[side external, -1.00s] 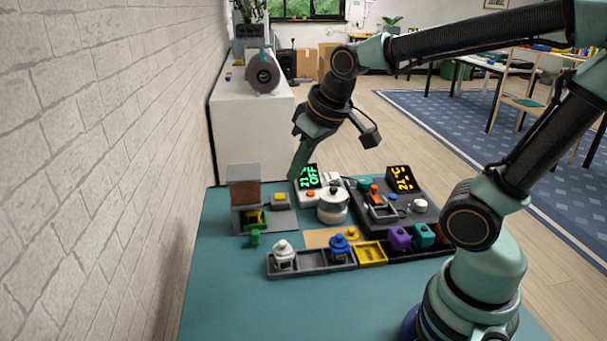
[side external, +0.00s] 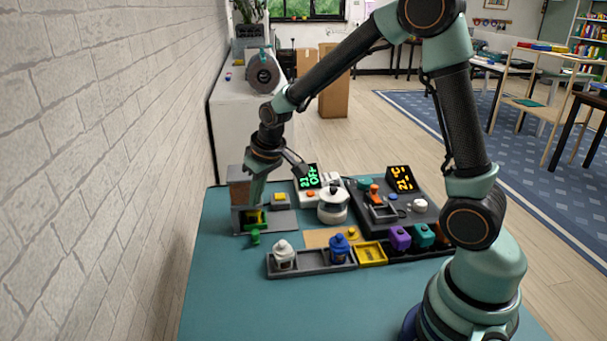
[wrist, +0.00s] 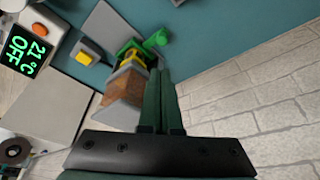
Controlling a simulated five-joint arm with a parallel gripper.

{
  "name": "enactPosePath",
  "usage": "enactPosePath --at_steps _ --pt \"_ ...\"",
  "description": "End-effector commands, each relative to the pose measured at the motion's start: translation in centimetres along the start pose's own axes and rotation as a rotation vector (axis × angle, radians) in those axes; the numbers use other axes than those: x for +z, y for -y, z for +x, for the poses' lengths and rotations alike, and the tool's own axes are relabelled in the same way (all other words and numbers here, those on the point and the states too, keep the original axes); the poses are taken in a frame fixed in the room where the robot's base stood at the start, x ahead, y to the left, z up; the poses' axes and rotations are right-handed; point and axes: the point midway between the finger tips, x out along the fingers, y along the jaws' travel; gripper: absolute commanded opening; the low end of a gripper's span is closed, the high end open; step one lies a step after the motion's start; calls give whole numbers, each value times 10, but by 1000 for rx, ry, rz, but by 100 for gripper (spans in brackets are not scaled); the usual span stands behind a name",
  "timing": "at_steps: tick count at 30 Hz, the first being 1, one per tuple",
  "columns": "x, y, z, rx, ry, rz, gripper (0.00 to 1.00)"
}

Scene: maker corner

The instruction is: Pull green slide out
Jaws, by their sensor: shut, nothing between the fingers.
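The green slide (side external: 254,238) sits in the low front of the dispenser (side external: 239,190), with its handle sticking out toward the near side. A yellow part shows within the green piece. In the wrist view, the slide's handle (wrist: 157,39) lies just beyond the fingertips, and the dispenser (wrist: 124,91) with its brown contents is to their left. My gripper (side external: 252,206) points down beside the dispenser, just above the slide. In the wrist view, my gripper's two green fingers (wrist: 162,72) are shut together and empty. Whether the tips touch the slide cannot be told.
A grey plate with a yellow button (side external: 280,199) lies right of the dispenser. A white pot (side external: 333,204) stands by the display unit (side external: 309,178). A divided tray (side external: 312,262) holds several small containers. A brick wall (side external: 90,170) rises to the left.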

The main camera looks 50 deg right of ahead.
Motion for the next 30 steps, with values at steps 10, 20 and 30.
enactPosePath --at_steps 10,20,30 --pt "0 0 1 0 0 0 0" --pt "1 0 36 -1 5 0 0" --pt "0 1 85 -1 3 0 0"
